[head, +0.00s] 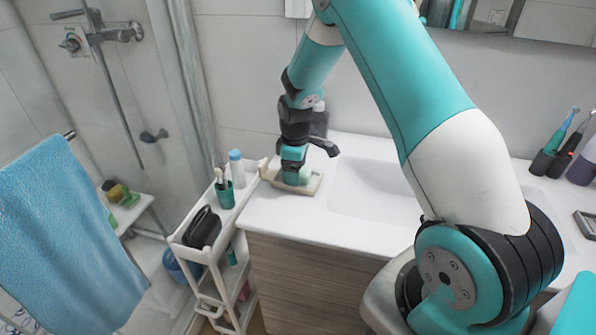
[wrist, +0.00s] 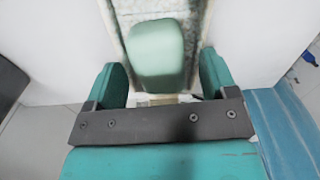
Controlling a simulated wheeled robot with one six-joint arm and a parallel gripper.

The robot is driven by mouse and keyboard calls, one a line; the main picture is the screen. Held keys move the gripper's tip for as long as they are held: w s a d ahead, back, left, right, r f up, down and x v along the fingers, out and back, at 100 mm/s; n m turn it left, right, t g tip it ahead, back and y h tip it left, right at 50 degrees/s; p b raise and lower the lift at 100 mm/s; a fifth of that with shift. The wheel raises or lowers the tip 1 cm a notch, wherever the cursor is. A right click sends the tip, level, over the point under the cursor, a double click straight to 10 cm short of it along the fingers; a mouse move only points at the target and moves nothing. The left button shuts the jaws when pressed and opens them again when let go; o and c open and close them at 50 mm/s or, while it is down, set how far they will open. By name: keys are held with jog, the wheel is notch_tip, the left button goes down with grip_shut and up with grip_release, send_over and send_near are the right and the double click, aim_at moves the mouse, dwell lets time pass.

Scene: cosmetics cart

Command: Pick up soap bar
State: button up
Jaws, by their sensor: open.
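The soap bar (wrist: 158,50) is pale green with rounded corners. In the wrist view it lies on a light soap dish (wrist: 197,20), between and ahead of the two teal fingers. My gripper (wrist: 163,85) is open and empty, with a finger on each side of the soap's near end. In the head view my gripper (head: 292,170) points down over the dish (head: 311,188) at the left end of the white counter. Part of the soap (head: 305,174) shows beside the fingers; the rest is hidden behind them.
A white cart (head: 222,216) stands left of the counter, holding a teal cup (head: 225,194), a white bottle with a blue cap (head: 237,168) and a black bag (head: 202,228). The faucet (head: 325,145) is close beside my gripper. The sink basin (head: 372,190) lies to the right.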

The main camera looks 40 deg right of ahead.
jog(key=shift+f, duration=0.15)
jog(key=shift+c, duration=0.3)
jog(key=c, duration=1)
